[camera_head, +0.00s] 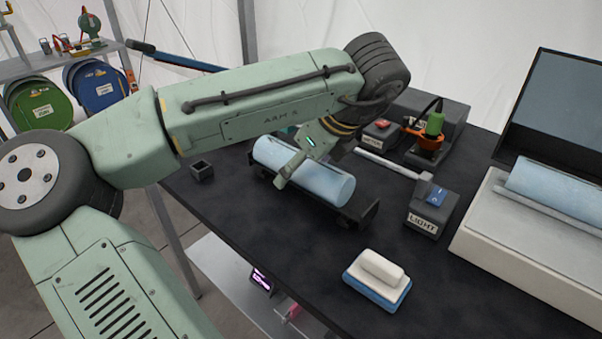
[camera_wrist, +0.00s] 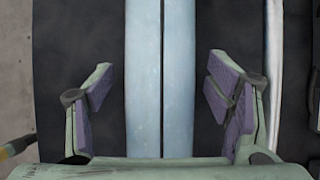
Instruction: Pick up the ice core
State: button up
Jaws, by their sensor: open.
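A pale blue ice core (camera_head: 328,184) lies lengthwise on a dark cradle (camera_head: 369,214) on the black table. A second pale blue cylinder (camera_head: 548,188) lies in a white case at the right; I cannot tell which one the task means. My gripper (camera_head: 296,163) is right over the core on the cradle, with one finger showing on its near side and the other hidden. In the wrist view my gripper (camera_wrist: 160,98) is open, and the core (camera_wrist: 144,60) runs between the purple-padded fingers with a gap on each side.
A box marked LIGHT (camera_head: 432,212) stands right of the cradle. A blue and white block (camera_head: 377,281) lies in front. A small dark open cup (camera_head: 202,171) is at the left. A grey box with an orange and green device (camera_head: 428,138) stands behind.

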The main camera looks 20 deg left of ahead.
jog(key=shift+c, duration=0.5)
jog(key=c, duration=1.6)
jog(key=shift+r, duration=0.1)
grip_shut()
